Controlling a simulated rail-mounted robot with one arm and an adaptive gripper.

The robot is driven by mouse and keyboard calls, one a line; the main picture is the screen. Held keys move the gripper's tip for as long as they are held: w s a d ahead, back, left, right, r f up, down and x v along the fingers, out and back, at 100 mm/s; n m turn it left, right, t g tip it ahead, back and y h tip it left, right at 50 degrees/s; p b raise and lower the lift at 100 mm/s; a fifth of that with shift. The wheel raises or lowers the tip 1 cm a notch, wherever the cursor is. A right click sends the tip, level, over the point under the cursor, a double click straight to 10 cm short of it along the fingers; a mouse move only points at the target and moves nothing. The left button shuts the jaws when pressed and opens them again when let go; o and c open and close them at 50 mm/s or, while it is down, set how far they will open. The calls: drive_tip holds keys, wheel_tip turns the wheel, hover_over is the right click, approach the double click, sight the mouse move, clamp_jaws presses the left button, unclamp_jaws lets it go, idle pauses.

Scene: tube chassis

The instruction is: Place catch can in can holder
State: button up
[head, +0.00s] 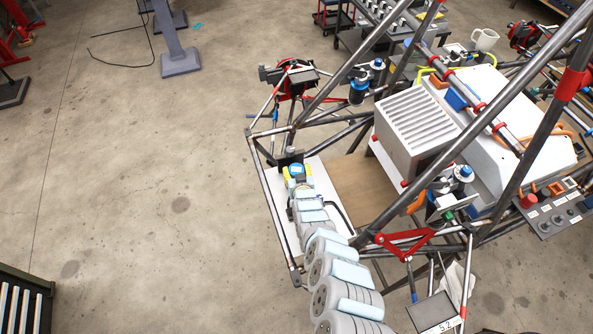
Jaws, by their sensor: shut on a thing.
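My arm reaches up from the bottom of the head view into the front bay of the tube chassis (262,190). My gripper (290,158) is at the arm's far end, over the white floor panel near the chassis's front cross tubes. It is shut on a small dark thing (289,151), which may be the catch can. The thing is mostly hidden by the wrist and too small to make out well. I cannot clearly pick out the can holder; it may be hidden behind the gripper or the arm.
Diagonal tubes (345,82) cross above and right of the gripper. A grey finned box (415,122) stands right of a brown panel (362,188). A red bracket (405,243) lies right of my arm. Open concrete floor (130,170) is at left.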

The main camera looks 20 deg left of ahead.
drive_tip(key=o, duration=1.2)
drive_tip(key=shift+s+r+p, duration=0.1)
drive_tip(key=shift+r+p, duration=0.15)
drive_tip(key=shift+p, duration=0.1)
drive_tip(key=p+v, duration=0.2)
drive_tip(key=v, duration=0.1)
drive_tip(key=shift+d+r, duration=0.1)
drive_tip(key=shift+r, duration=0.05)
drive_tip(key=p+v, duration=0.3)
drive_tip(key=v, duration=0.5)
drive_tip(key=shift+s, duration=0.25)
